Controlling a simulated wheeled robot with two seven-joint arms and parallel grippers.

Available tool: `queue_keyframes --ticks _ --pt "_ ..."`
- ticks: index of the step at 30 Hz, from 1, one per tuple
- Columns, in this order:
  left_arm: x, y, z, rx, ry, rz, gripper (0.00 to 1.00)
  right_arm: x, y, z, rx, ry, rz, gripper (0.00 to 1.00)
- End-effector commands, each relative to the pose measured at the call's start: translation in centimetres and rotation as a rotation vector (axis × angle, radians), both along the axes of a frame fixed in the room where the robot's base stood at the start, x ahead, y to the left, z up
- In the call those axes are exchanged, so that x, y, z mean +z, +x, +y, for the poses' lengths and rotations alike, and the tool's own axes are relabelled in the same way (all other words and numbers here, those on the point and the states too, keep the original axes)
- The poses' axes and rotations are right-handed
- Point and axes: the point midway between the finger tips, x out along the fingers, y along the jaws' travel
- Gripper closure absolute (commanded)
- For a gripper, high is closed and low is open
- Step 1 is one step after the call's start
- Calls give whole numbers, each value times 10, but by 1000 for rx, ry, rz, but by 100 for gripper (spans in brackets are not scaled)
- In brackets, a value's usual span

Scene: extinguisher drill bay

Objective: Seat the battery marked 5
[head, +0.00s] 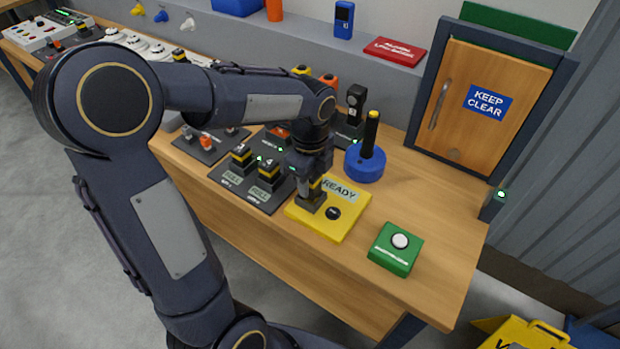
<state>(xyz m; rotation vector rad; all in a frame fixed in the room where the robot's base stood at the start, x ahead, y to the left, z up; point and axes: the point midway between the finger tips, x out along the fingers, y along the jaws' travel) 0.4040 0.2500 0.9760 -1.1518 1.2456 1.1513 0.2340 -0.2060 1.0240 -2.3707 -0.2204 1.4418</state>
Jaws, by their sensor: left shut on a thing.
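My left gripper (308,172) points down and is shut on a black battery with a yellow band (311,199). The battery is upright over the left part of a yellow plate (327,226) with a READY label. I cannot tell whether it is fully down in that plate, and I cannot read its number. Two similar batteries, one at the back (242,157) and one in front (269,172), stand in a dark charger (226,178) with FULL labels and green lights. My right gripper is not in view.
A blue round base (365,165) with a black, yellow-topped post stands behind the plate. A green box with a white button (397,249) sits to the right. A wooden door marked KEEP CLEAR (478,140) stands at the back.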

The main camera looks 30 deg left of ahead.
Motion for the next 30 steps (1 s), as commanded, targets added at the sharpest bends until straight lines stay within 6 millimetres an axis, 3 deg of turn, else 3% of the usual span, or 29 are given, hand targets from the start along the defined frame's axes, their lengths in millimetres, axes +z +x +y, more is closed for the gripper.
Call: queue_keyframes --ticks 30 --pt "-16 0 0 0 0 0 99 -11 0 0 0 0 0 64"
